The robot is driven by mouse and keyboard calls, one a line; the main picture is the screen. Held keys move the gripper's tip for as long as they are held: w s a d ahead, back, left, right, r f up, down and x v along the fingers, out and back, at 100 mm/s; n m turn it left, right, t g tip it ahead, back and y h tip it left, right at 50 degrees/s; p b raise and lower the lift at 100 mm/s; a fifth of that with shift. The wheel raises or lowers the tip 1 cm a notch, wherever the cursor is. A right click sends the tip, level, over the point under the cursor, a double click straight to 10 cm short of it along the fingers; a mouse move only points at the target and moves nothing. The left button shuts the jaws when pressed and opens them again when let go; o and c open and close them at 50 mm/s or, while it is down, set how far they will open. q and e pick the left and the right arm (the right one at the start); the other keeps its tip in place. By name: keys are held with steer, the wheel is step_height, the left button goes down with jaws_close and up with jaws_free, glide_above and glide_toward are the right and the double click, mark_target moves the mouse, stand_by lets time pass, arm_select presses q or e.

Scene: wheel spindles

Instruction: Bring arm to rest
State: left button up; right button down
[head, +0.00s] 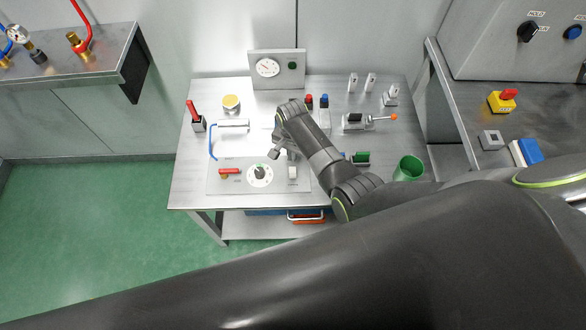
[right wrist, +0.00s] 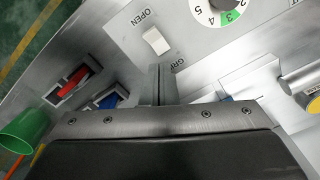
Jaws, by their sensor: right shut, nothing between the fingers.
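My right arm reaches over the steel table (head: 195,185) from the lower right. Its gripper (head: 278,153) points down above the panel at the table's middle, partly hidden by my own wrist. In the right wrist view the two fingers (right wrist: 161,85) are together with nothing between them. They are near a white rocker switch (right wrist: 156,41) marked OPEN, which also shows in the head view (head: 292,172). I cannot tell if the fingertips touch the panel. My left gripper is not in view.
A round dial (head: 260,175) and a red-handled valve (head: 229,172) are on the panel. A gauge box (head: 267,68) stands behind. A green cup (head: 408,168) is at the right front. A cylinder with an orange tip (head: 362,122) lies right of my wrist.

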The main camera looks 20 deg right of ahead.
steer(key=shift+f, duration=0.1)
stand_by(0.4)
steer(key=s+d+r+n+t, duration=0.2)
steer(key=s+d+r+n, duration=0.2)
steer(key=s+d, duration=0.85)
steer(key=s+d+r+n+t+h, duration=0.1)
steer(key=s+r+n, duration=0.1)
steer(key=s+r, duration=0.5)
steer(key=s+d+r+n+t+h, duration=0.1)
steer(key=s+d+r+n, duration=0.3)
steer(key=s, duration=0.6)
step_height(320, 180, down, 30)
steer(key=m+g+b, duration=0.1)
steer(key=g+b, duration=0.1)
steer(key=b, duration=0.5)
steer(key=s+a+f+b, duration=0.1)
steer(key=s+f+b, duration=0.1)
steer(key=s+f, duration=0.5)
steer(key=s+a+f+y+b, duration=0.1)
steer(key=s+f+b, duration=0.1)
steer(key=s+f, duration=0.5)
step_height(320, 180, down, 6)
steer(key=shift+s+f+g+b, duration=0.2)
steer(key=shift+s+g+b, duration=0.1)
steer(key=shift+s+g, duration=0.1)
